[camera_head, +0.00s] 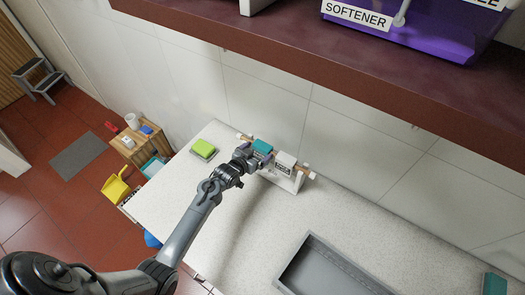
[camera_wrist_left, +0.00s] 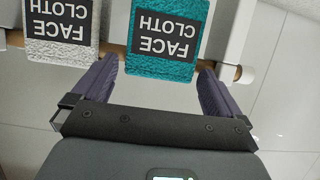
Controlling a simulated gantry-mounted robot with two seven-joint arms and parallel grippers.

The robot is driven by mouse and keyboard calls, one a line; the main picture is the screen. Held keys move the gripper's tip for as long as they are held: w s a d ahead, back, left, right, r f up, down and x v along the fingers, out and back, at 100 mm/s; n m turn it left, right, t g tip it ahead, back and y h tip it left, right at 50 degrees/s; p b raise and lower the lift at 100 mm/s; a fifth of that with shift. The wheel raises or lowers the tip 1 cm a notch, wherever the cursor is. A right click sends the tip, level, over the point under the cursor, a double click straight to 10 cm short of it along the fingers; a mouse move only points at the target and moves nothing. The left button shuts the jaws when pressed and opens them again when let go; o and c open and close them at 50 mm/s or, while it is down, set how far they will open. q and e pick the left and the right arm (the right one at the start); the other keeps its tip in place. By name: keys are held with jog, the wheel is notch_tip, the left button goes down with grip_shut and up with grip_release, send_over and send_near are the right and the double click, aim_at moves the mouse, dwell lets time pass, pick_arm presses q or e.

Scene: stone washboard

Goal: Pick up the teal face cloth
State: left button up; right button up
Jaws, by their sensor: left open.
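The teal face cloth (camera_head: 262,147) hangs on a wooden rail of a small white rack (camera_head: 290,181) at the back of the counter. In the left wrist view the teal cloth (camera_wrist_left: 168,40) shows its "FACE CLOTH" label, upside down. My left gripper (camera_head: 249,155) is at the cloth. In the left wrist view the open fingers (camera_wrist_left: 156,80) stand one on each side of the cloth's lower edge, with gaps beside it. Whether they reach around its full depth I cannot tell. My right gripper is not in view.
A white face cloth (camera_wrist_left: 60,30) hangs beside the teal one, close to a finger. A green sponge-like block (camera_head: 204,147) lies left of the rack. A grey basin (camera_head: 335,268) is sunk at the front right. A dark red shelf (camera_head: 330,85) overhangs the counter.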

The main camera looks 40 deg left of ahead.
pick_arm(q)
jog(key=c, duration=0.8)
jog(key=shift+c, duration=0.2)
jog(key=shift+r, duration=0.1)
